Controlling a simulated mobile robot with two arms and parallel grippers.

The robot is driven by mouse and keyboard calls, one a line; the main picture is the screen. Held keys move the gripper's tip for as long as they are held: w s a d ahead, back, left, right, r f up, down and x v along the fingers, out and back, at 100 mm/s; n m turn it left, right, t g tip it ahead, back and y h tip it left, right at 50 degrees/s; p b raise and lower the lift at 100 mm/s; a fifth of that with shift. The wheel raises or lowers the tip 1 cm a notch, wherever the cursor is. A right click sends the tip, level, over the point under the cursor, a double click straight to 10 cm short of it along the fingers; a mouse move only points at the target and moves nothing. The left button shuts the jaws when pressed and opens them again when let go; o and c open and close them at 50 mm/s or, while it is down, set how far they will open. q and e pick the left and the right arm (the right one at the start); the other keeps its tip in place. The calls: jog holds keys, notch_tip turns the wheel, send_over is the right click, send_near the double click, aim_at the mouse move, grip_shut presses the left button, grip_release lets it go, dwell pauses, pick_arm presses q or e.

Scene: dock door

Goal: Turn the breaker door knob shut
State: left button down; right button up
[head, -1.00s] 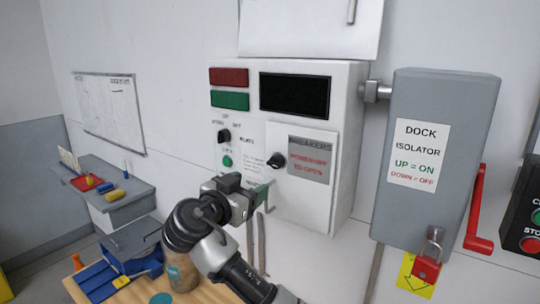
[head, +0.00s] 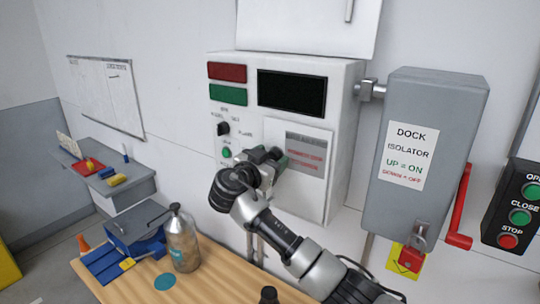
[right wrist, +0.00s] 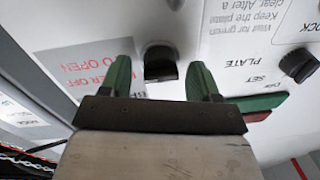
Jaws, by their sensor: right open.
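The breaker door (head: 307,196) is a white panel on the front of the white control box, with a grey label in red print. It looks flush with the box. Its black knob (right wrist: 160,63) shows in the right wrist view; in the head view my gripper mostly covers it. My right gripper (head: 277,158) is open in front of the knob. In the right wrist view its green fingers (right wrist: 160,78) stand on either side of the knob, with gaps between. I cannot tell if the fingertips reach past the knob's face. My left gripper is not in view.
The grey dock isolator (head: 432,150) with its red lever (head: 461,205) stands to the right. Another black selector knob (head: 223,129) is left of the door.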

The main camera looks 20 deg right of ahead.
jog(key=shift+c, duration=0.4)
jog(key=c, duration=0.8)
